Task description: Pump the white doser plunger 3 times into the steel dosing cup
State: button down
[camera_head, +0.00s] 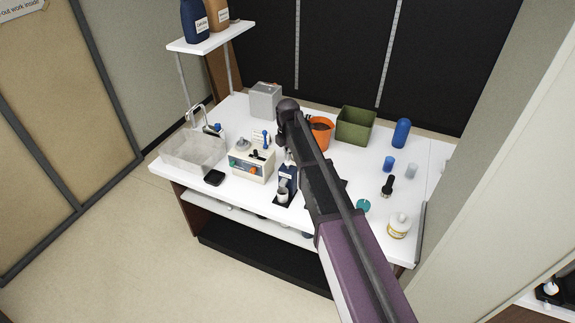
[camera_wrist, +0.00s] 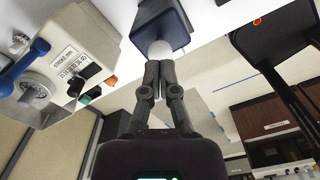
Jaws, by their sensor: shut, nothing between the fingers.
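The dark blue doser (camera_head: 287,174) stands near the front edge of the white counter, partly covered by my arm. In the wrist view, the doser's blue body (camera_wrist: 158,22) is at the top, with its round white plunger (camera_wrist: 160,49) pointing toward my fingers. My gripper (camera_wrist: 157,68) is shut and empty, its fingertips right at the plunger; I cannot tell whether they touch. The steel dosing cup (camera_head: 283,194) stands in front of the doser; it does not show in the wrist view. In the head view my gripper is mostly hidden by my arm.
A white machine (camera_head: 251,162) with coloured knobs stands left of the doser. A clear bin (camera_head: 192,153) is farther left. An orange container (camera_head: 321,133) and a green bin (camera_head: 356,126) stand behind. Blue cups and a white jar (camera_head: 398,227) are at the right.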

jog(key=shift+f+b, duration=1.4)
jog(key=shift+f, duration=0.05)
jog(key=shift+r, duration=0.25)
jog(key=shift+r+p, duration=2.8)
jog(key=shift+p, duration=0.25)
notch_tip(320, 180, up, 6)
jog(key=p, duration=0.6)
jog(key=s+d+f+m+b, duration=0.3)
jog(key=s+d+m, duration=0.8)
jog(key=s+m, duration=0.2)
jog(key=s+d+f+m+b, duration=0.3)
jog(key=s+d+m, duration=0.9)
jog(key=s+m, duration=0.1)
